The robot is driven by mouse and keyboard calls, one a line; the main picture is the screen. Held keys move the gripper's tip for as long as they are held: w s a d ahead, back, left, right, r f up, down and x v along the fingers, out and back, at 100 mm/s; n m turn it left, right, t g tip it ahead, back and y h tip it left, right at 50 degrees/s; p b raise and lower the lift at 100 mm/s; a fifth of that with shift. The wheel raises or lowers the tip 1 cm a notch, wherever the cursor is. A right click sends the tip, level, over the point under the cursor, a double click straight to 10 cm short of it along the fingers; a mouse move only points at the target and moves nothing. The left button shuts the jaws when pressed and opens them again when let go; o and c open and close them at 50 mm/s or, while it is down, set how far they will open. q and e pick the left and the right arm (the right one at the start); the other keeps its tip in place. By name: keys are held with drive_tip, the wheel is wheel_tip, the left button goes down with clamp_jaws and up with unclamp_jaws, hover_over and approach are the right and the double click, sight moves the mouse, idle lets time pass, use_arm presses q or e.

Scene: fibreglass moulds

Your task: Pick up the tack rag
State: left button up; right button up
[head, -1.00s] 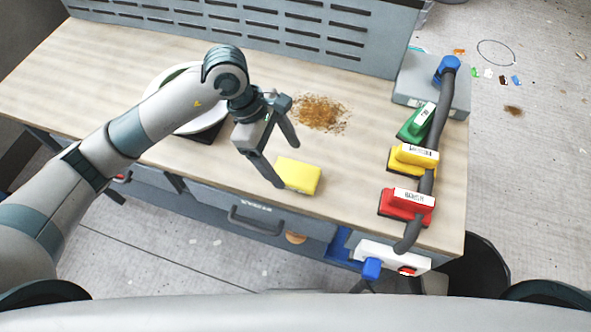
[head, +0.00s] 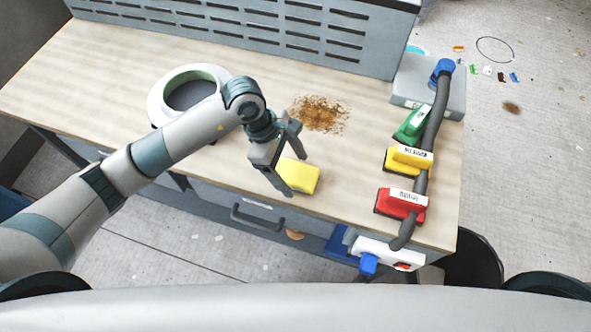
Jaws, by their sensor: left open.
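The tack rag is a yellow folded pad (head: 302,177) lying flat on the wooden bench near its front edge, in the head view. My left gripper (head: 295,174) is open above the rag, its two fingers pointing down. One finger shows in front of the rag's left end and the other behind it toward the back. I cannot tell whether the fingers touch it. The rag's left part is partly hidden by the gripper. My right gripper is not in view.
A brown dust patch (head: 319,113) lies behind the rag. A white ring-shaped mould (head: 165,93) stands at left. Green (head: 412,124), yellow (head: 408,158) and red (head: 401,203) sanding blocks stand at right beside a grey hose (head: 428,150). A slotted grey panel (head: 300,35) closes the back.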

sight(300, 174)
use_arm(q)
drive_tip(key=shift+f, duration=0.1)
drive_tip(key=shift+c, duration=0.7)
drive_tip(key=c, duration=1)
drive_tip(key=shift+r, duration=0.2)
drive_tip(key=shift+w+r+b, duration=0.1)
drive_tip(key=shift+r+b, duration=0.5)
drive_tip(key=shift+b, duration=0.1)
wheel_tip(300, 174, up, 2)
drive_tip(key=shift+r+b, duration=0.1)
drive_tip(key=shift+b, duration=0.65)
drive_tip(key=d+r+b, duration=0.1)
drive_tip(key=d+r, duration=0.1)
drive_tip(key=d, duration=0.2)
drive_tip(key=s+d+r+b, duration=0.1)
drive_tip(key=d+r+b, duration=0.1)
drive_tip(key=d+r, duration=0.1)
drive_tip(key=s+d+r+b, duration=0.1)
drive_tip(key=d+r+b, duration=0.1)
drive_tip(key=d, duration=0.2)
drive_tip(key=shift+s+d+r, duration=0.1)
drive_tip(key=shift+d+r, duration=0.05)
drive_tip(key=shift+d, duration=0.15)
